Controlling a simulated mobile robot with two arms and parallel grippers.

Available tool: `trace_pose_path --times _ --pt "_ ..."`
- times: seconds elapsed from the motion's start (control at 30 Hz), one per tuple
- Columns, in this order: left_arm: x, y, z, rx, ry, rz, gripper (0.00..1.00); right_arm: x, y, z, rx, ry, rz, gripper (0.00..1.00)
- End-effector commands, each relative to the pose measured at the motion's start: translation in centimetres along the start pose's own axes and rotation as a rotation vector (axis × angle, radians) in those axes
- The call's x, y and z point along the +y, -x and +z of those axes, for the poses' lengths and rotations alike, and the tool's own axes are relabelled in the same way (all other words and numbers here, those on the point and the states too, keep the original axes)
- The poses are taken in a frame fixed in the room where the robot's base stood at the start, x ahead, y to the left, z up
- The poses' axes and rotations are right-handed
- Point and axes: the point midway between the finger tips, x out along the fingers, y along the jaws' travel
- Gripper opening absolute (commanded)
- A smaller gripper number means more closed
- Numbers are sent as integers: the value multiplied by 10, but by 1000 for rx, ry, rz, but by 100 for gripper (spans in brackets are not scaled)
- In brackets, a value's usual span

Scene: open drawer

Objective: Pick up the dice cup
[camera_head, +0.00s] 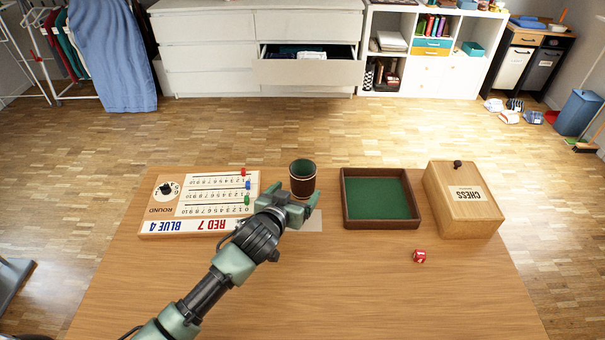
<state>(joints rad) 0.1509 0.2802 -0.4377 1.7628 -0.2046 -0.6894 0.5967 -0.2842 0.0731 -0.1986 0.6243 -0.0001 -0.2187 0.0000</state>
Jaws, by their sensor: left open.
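The dice cup (302,177) is dark brown with a green inside and stands upright on the wooden table, left of the tray. My left gripper (301,200) is open at the near side of the cup. Its fingers point toward the cup, and one fingertip shows at the cup's lower right. The gripper hides the lower part of the cup, so I cannot tell whether the fingers touch it. My right gripper is not in view.
A wooden scoreboard (200,183) with pegs lies left of the cup. A green-lined tray (381,226) and a chess box (470,217) stand to the right. A red die (419,256) lies in front of the tray. The table's front right (430,305) is clear.

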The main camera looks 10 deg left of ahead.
Motion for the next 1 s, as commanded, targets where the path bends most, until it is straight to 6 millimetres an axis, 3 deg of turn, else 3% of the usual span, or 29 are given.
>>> trace_pose_path --times 0.33,0.5,0.77,0.83,1.0 --pt "-1 -41 -4 0 -1 -1 85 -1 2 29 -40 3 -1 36" --pt "-1 -60 -2 0 -1 0 85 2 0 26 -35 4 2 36" --pt "-1 -64 -3 1 0 2 85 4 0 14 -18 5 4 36" --pt "-1 -64 -3 1 0 2 74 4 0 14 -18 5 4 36" --pt "-1 -64 -3 0 0 1 27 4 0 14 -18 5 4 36"
